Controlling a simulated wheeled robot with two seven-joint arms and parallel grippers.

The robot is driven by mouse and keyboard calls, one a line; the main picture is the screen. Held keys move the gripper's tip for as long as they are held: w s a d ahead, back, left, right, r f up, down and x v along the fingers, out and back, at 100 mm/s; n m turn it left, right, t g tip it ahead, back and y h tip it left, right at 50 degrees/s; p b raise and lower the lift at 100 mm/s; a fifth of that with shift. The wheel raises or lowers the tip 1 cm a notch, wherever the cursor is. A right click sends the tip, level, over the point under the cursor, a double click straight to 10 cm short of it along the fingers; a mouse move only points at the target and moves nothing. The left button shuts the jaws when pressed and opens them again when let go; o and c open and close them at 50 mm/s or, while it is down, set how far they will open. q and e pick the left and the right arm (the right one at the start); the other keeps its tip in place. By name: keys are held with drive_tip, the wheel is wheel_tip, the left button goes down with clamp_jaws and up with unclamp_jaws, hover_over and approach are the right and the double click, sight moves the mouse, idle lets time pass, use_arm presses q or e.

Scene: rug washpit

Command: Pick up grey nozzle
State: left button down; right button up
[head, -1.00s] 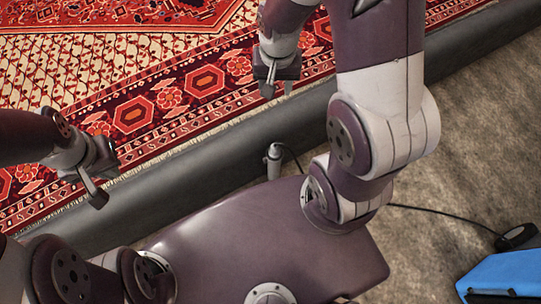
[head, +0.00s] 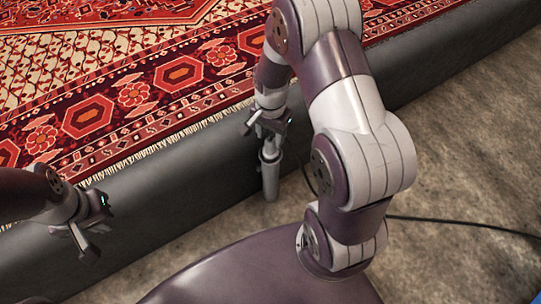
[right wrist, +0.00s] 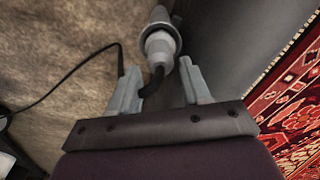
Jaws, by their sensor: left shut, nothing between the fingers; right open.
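The grey nozzle (head: 271,178) stands upright on the floor beside the dark grey pit edge. In the right wrist view the nozzle (right wrist: 160,43) lies just beyond the fingertips, with a black hose curving from it. My right gripper (head: 267,123) is open and empty, close above the nozzle's top in the head view. In the right wrist view the fingers of my right gripper (right wrist: 163,82) stand apart, with part of the hose showing between them. My left gripper (head: 83,238) is shut and empty at the left, in front of the pit edge.
The dark grey edge (head: 205,165) runs diagonally behind the nozzle. A red patterned rug (head: 130,95) lies beyond it. A black hose (head: 465,225) trails right over the bare brown floor. A sliver of something blue shows at the bottom right corner.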

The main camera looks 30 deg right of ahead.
sight(271, 140)
wheel_tip(271, 140, down, 5)
drive_tip(key=b, duration=0.4)
drive_tip(key=shift+f, duration=0.2)
drive_tip(key=shift+r, duration=0.2)
clamp_jaws()
